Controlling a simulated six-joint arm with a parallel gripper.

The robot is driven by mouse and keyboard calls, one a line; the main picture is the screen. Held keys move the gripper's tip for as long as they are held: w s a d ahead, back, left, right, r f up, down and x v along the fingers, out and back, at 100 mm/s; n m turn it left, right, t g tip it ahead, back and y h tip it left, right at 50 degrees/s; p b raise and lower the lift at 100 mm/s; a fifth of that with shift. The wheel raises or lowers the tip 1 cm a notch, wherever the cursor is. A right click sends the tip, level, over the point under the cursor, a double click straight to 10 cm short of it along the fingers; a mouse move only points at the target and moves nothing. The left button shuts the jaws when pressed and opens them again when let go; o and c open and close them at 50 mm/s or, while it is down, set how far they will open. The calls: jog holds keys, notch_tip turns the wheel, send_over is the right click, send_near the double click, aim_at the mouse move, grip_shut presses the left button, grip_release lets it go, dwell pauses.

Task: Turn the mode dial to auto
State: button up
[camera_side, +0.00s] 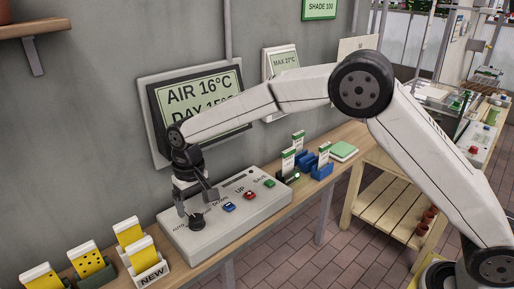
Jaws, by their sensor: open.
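The mode dial (197,221) is a dark round knob at the left end of a pale control panel (222,238) on the wooden bench. The word AUTO shows on the panel to the left of the dial. My gripper (197,210) points down over the dial with its fingers apart, one to each side of it. I cannot tell whether the fingers touch the dial. The gripper partly hides the dial and its pointer, so its setting is not clear.
Blue (229,207), red (249,195) and green (269,183) buttons sit to the right on the panel. Yellow cards in holders (144,258) stand at the left. Blue card holders (321,170) stand right of the panel. A display (196,104) hangs on the wall behind my gripper.

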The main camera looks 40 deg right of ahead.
aim_at(196, 217)
jog(key=shift+f, duration=2.05)
grip_shut()
